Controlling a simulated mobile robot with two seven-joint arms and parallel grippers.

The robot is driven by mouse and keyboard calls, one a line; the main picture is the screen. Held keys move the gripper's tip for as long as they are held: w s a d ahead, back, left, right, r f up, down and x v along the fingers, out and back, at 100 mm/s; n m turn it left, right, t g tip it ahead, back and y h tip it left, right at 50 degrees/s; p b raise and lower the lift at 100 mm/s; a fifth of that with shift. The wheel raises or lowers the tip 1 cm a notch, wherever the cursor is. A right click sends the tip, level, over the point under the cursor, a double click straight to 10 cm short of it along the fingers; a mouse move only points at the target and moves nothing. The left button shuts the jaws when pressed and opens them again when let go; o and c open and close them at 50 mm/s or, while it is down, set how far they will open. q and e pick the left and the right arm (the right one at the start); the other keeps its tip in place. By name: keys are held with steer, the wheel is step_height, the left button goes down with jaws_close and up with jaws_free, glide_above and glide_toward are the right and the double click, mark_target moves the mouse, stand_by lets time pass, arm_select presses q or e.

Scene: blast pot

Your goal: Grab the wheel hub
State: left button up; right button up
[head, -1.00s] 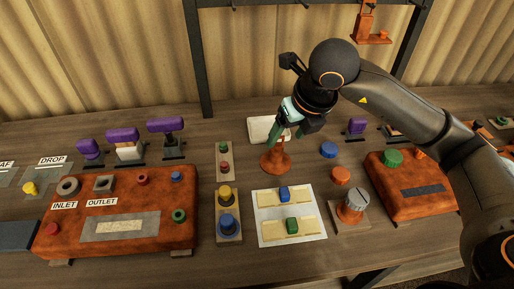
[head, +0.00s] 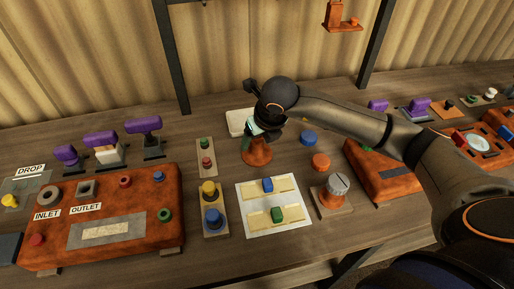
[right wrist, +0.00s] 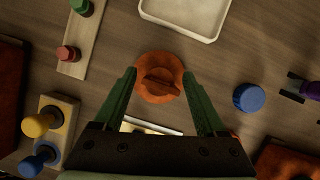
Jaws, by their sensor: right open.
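A rust-orange round flanged piece, which looks like the wheel hub (head: 258,154), stands on the bench in front of the pale tray. In the right wrist view the hub (right wrist: 150,91) shows from above as a disc with a raised ridge across its middle. My right gripper (head: 250,143) is over it in the head view and hides its upper part. In the right wrist view the green fingers of the right gripper (right wrist: 160,78) are spread, one on each side of the hub, with no clear contact. My left gripper is not in view.
A pale tray (head: 238,122) lies behind the hub. A blue disc (head: 308,138) and an orange disc (head: 320,161) are to its right. A button strip (head: 206,158) stands left, and a white sheet (head: 262,225) with blue and green blocks lies in front.

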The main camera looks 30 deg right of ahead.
steer(key=shift+w+f, duration=0.1)
steer(key=shift+f, duration=0.15)
jaws_close()
stand_by(0.4)
steer(key=shift+r, duration=0.15)
stand_by(0.7)
